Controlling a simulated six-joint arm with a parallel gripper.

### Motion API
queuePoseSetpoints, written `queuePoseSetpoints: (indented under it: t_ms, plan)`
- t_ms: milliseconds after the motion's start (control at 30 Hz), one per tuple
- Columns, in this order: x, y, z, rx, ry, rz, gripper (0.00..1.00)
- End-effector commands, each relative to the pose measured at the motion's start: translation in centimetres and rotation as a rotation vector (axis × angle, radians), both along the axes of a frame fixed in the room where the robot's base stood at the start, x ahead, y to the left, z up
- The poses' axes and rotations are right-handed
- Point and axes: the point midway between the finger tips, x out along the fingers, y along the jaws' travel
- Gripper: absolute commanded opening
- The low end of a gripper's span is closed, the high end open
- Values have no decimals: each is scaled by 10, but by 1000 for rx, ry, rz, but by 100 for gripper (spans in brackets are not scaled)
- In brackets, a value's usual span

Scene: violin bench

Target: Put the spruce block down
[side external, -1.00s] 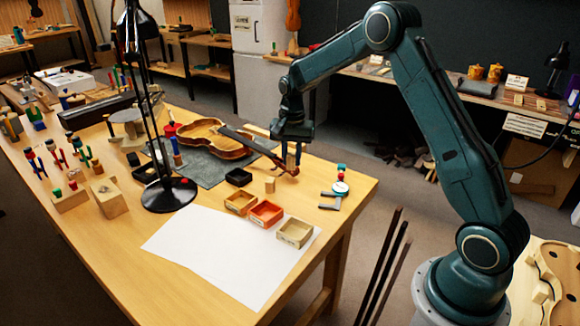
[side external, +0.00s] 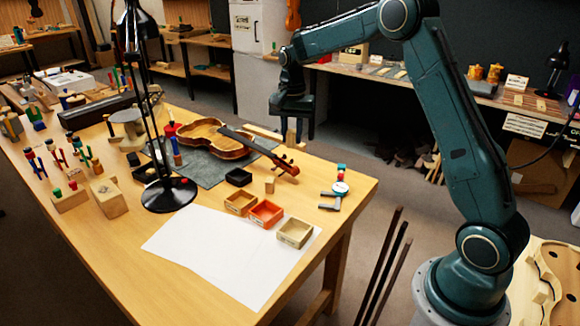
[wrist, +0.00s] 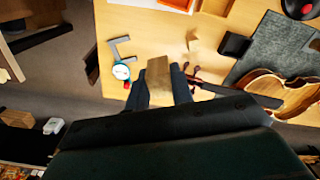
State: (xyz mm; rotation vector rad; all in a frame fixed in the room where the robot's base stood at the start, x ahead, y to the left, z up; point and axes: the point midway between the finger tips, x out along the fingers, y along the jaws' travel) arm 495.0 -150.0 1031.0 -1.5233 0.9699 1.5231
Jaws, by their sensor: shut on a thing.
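My gripper (side external: 291,129) is raised above the far edge of the bench, behind the violin's scroll end. In the wrist view my gripper (wrist: 160,88) is shut on a pale wooden block, the spruce block (wrist: 158,74), which sits between its two dark fingers. In the side view the spruce block (side external: 291,137) shows only as a small pale patch between the fingers. The wooden bench top (side external: 345,183) lies below and in front of the gripper. The block appears apart from the bench, held in the air.
The violin (side external: 217,138) lies on a grey mat (side external: 208,174). A round gauge (side external: 340,188) lies at the right. A black lamp (side external: 168,194) stands left of a white sheet (side external: 222,254).

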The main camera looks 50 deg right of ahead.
Motion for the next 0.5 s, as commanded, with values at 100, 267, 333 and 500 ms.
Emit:
queuePoseSetpoints:
  t_ms: [100, 267, 333, 500]
  plan:
    - [0, 0, 0, 0, 0, 0, 2]
    - [-5, -5, 0, 0, 0, -2, 2]
    - [-11, -11, 1, 0, 1, -4, 2]
    - [-37, -33, 2, 0, 1, -5, 2]
